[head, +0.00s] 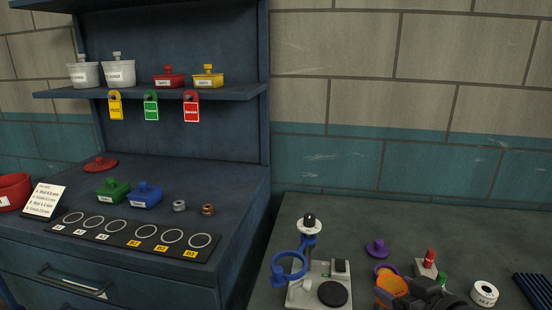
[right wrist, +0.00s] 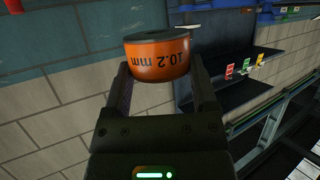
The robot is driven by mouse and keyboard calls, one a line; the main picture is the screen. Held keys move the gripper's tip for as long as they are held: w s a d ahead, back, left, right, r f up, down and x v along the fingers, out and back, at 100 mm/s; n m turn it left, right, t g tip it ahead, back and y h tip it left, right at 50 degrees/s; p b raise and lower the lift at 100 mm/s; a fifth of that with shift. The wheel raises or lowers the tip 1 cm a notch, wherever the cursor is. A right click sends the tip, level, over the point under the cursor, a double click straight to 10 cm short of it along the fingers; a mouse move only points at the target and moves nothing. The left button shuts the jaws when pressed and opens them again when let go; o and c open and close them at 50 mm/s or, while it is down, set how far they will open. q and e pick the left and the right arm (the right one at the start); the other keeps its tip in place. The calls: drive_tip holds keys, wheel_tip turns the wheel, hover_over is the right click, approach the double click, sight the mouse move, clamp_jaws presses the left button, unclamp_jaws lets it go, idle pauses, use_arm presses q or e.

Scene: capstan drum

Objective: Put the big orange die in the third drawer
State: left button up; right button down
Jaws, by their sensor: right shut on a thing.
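The big orange die (right wrist: 157,66), a short cylinder marked "10.2 mm" with a dark top, sits between the fingertips of my right gripper (right wrist: 160,82). The gripper is shut on it. In the head view the orange die (head: 391,285) shows at the lower right, in front of my dark right gripper (head: 410,291), above the grey bench. The blue cabinet at the left has a drawer front (head: 85,289) with a bar handle, and it looks closed. Lower drawers are outside the head view, so I cannot tell the third one. My left gripper is not in view.
A stand with a blue ring (head: 290,265) is left of my right gripper.

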drive_tip(key=s+a+r+n+g+y, duration=0.3)
drive_tip(key=s+a+n+g+y, duration=0.2)
drive_tip(key=s+a+n+y, duration=0.2)
drive_tip(key=s+a, duration=0.2)
drive_tip(key=shift+s+r+n+y, duration=0.15)
drive_tip(key=shift+s+n+y, duration=0.15)
drive_tip(key=shift+n, duration=0.1)
drive_tip(key=w+d+m+t+h, duration=0.1)
drive_tip(key=w+d+m+h, duration=0.1)
drive_tip(key=w, duration=0.1)
drive_tip(key=w+d+f+m+t+h, duration=0.1)
drive_tip(key=w+d+m+t, duration=0.1)
drive_tip(key=d, duration=0.1)
drive_tip(key=w+d+f+m+t+h, duration=0.1)
drive_tip(key=w+d+m+h, duration=0.1)
drive_tip(key=w, duration=0.1)
drive_tip(key=shift+w+d+m+t+h, duration=0.3)
drive_tip(key=shift+w, duration=0.05)
drive_tip(key=w+d+f+m+h, duration=0.4)
drive_tip(key=w+d+m+h, duration=0.1)
drive_tip(key=d+m+h, duration=0.25)
drive_tip(key=shift+n+t+h, duration=0.3)
drive_tip(key=shift+n+h, duration=0.05)
drive_tip(key=f+b, duration=0.1)
drive_tip(key=f, duration=0.2)
drive_tip(key=f+b, duration=0.1)
drive_tip(key=f, duration=0.2)
drive_tip(key=a+f+b, duration=0.1)
drive_tip(key=f, duration=0.2)
drive_tip(key=shift+f+b, duration=0.35)
